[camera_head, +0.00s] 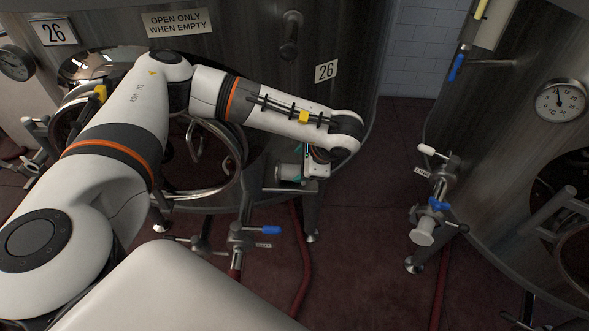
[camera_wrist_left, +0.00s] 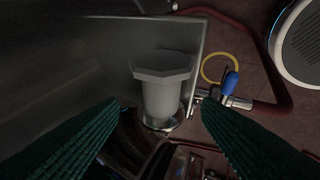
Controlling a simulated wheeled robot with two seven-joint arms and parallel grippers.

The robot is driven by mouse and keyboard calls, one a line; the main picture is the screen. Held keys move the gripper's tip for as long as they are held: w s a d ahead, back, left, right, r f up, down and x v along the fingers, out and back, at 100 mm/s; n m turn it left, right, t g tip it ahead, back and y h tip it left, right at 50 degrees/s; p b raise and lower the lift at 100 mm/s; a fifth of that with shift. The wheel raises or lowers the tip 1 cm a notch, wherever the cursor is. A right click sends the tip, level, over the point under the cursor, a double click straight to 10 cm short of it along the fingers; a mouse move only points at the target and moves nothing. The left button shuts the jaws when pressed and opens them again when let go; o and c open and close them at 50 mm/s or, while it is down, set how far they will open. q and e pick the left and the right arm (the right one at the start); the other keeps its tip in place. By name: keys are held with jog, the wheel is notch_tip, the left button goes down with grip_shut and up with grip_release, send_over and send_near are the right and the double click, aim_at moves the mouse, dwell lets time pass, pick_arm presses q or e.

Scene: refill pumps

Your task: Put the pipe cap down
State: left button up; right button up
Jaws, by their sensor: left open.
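A grey fitting with an octagonal top and a round lower body, which looks like the pipe cap (camera_wrist_left: 160,92), is in the middle of the left wrist view. It appears to stand by a flat grey metal plate (camera_wrist_left: 112,62). My left gripper (camera_wrist_left: 160,104) is open, with one green ridged finger on each side of the cap and visible gaps between. In the head view my left gripper (camera_head: 300,172) is by the tank's lower front, mostly hidden under the wrist. I cannot tell exactly what the cap rests on. My right gripper is not in view.
A blue-handled valve (camera_wrist_left: 230,84) and a yellow ring (camera_wrist_left: 216,68) are right of the cap. In the head view another blue-handled valve (camera_head: 240,236) stands lower left. A valve marked LINE (camera_head: 432,205) stands by the right tank. Red hoses (camera_head: 303,270) cross the floor.

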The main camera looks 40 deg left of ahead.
pick_arm(q)
jog(key=b+v, duration=0.1)
jog(key=v, duration=0.5)
jog(key=shift+d+r, duration=0.15)
jog(key=shift+r, duration=0.1)
jog(key=shift+d, duration=0.1)
